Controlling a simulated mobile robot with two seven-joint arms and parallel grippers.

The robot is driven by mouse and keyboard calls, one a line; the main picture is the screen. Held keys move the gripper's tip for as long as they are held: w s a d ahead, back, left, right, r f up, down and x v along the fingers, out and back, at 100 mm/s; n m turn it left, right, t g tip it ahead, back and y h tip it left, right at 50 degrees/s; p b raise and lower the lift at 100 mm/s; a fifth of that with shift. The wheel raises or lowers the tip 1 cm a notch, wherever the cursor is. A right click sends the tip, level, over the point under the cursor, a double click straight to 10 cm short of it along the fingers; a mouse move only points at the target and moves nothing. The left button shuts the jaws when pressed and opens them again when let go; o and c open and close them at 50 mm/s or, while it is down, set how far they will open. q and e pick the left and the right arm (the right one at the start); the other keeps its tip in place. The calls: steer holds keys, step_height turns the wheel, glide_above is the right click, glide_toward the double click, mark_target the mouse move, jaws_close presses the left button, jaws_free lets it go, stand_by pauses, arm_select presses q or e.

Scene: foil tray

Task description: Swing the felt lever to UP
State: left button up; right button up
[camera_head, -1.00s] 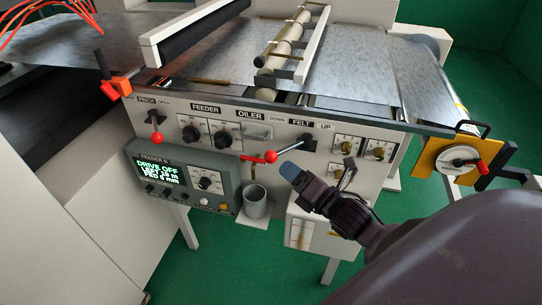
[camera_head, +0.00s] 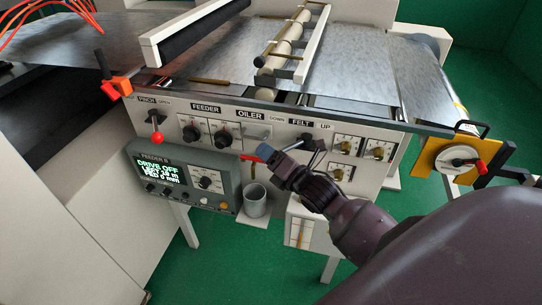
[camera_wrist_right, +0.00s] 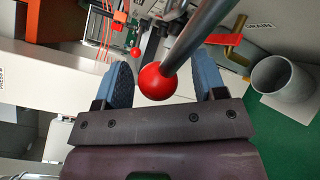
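The felt lever's dark hub (camera_head: 308,141) sits on the panel below the FELT label, between DOWN on the left and UP on the right. Its red ball knob (camera_wrist_right: 165,84) and grey rod (camera_wrist_right: 197,35) show in the right wrist view. In the head view my right gripper (camera_head: 266,154) hides the knob, left of the hub on the DOWN side. The blue-padded fingers of my right gripper (camera_wrist_right: 162,82) stand open on both sides of the knob, with gaps visible beside it. My left gripper is not in view.
A grey cup (camera_head: 255,203) stands on a small shelf below the gripper. The feeder display box (camera_head: 180,180) is to the left, below the red-knobbed pinch lever (camera_head: 157,138). Gauges (camera_head: 346,146) lie right of the hub. A yellow plate (camera_head: 432,160) with a handwheel sticks out farther right.

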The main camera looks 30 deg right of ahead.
jaws_close()
steer(key=shift+s, duration=0.1)
